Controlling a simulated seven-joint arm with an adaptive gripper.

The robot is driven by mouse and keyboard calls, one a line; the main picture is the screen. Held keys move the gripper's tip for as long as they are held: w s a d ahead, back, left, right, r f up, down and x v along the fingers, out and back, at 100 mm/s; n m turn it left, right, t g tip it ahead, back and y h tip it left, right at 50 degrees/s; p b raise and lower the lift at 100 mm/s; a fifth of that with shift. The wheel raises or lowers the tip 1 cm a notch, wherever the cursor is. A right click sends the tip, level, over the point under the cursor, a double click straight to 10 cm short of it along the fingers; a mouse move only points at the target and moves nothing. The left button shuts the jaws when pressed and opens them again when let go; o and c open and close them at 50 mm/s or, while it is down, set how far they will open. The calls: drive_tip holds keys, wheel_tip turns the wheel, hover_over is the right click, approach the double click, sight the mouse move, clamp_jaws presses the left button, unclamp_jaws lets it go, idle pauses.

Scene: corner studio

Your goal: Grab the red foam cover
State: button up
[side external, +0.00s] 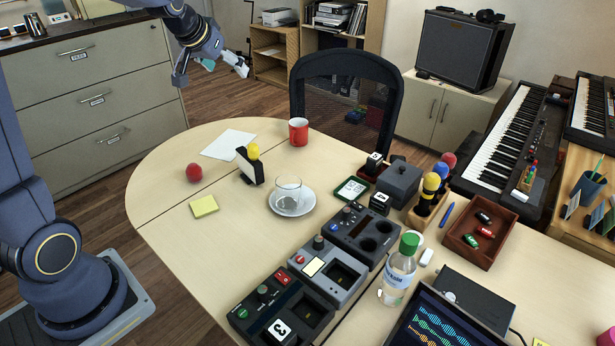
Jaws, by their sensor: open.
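A round red foam cover (194,172) lies alone on the pale table, left of the small black stand with the yellow ball. A second red foam ball (448,159) sits at the top of the wooden microphone holder at right, beside a blue and a yellow one. My gripper (212,72) is open and empty. It hangs in the air at the upper left, well above the table and apart from both red balls.
A white paper (228,144), a yellow sticky pad (204,206), a red mug (298,132) and a glass cup on a saucer (292,208) are on the table. Black devices (282,312), a bottle (397,275) and a laptop crowd the front right. The table around the lone red ball is mostly clear.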

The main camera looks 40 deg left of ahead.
drive_tip(key=w+a+f+n+g, duration=0.1)
drive_tip(key=a+f+n+g, duration=0.1)
drive_tip(key=a+f, duration=0.95)
drive_tip(key=n+g, duration=0.3)
approach(191, 166)
drive_tip(key=x, duration=0.7)
drive_tip(key=shift+a+f, duration=0.25)
drive_tip(key=shift+f, duration=0.1)
drive_tip(key=shift+d+x, duration=0.15)
drive_tip(key=shift+x, duration=1.4)
drive_tip(key=shift+d+x, duration=0.1)
drive_tip(key=shift+x, duration=1.45)
drive_tip(key=shift+c, duration=0.4)
drive_tip(key=c, duration=0.8)
